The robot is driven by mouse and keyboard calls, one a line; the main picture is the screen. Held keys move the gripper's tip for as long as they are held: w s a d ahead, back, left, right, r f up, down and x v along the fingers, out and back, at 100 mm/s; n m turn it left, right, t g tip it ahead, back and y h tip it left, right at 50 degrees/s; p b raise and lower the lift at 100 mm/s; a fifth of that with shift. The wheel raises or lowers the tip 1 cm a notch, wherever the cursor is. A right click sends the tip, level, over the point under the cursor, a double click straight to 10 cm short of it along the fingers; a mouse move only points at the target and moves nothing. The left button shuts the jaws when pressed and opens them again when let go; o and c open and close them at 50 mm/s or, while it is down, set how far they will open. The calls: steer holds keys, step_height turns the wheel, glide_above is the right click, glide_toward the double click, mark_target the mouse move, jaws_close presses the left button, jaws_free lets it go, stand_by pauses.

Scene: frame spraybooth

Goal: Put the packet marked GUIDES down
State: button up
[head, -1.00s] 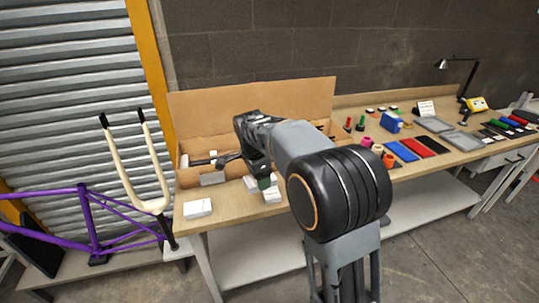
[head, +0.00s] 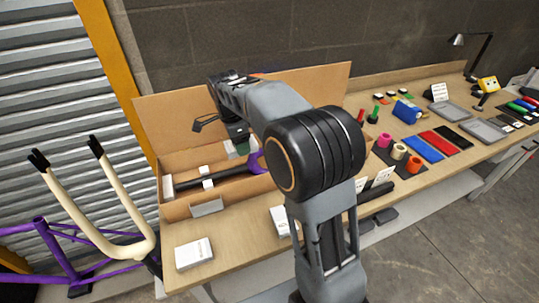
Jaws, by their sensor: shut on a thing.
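My gripper (head: 238,136) is at the end of my arm, above the open cardboard carton (head: 165,120). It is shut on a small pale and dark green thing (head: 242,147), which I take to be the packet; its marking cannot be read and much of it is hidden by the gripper. Below it in the carton lie a black tube (head: 228,181) with a purple end (head: 257,162) and white pieces. Whether the held thing touches anything in the carton cannot be told.
A white packet (head: 194,254) lies on the bench's front left corner, another (head: 280,222) beside my arm. Coloured rolls, a blue pad (head: 424,149) and grey trays cover the right side. A cream fork (head: 120,200) stands at left. Bare bench lies between the packets.

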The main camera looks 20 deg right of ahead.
steer(key=shift+w+d+f+p, duration=0.4)
steer(key=shift+w+d+f, duration=0.25)
steer(key=shift+d+f, duration=1.25)
steer(key=shift+w+d+f+p, duration=0.35)
steer(key=shift+w+d+f, duration=0.35)
steer(key=shift+d+f, duration=1.25)
steer(key=shift+w+d+f+p, duration=0.4)
steer(key=shift+w+d+f, duration=0.45)
steer(key=shift+d, duration=1.95)
steer(key=shift+s+f, duration=0.15)
steer(key=shift+f, duration=1.6)
steer(key=shift+f, duration=0.1)
steer(key=shift+f+b, duration=0.4)
steer(key=shift+f, duration=0.1)
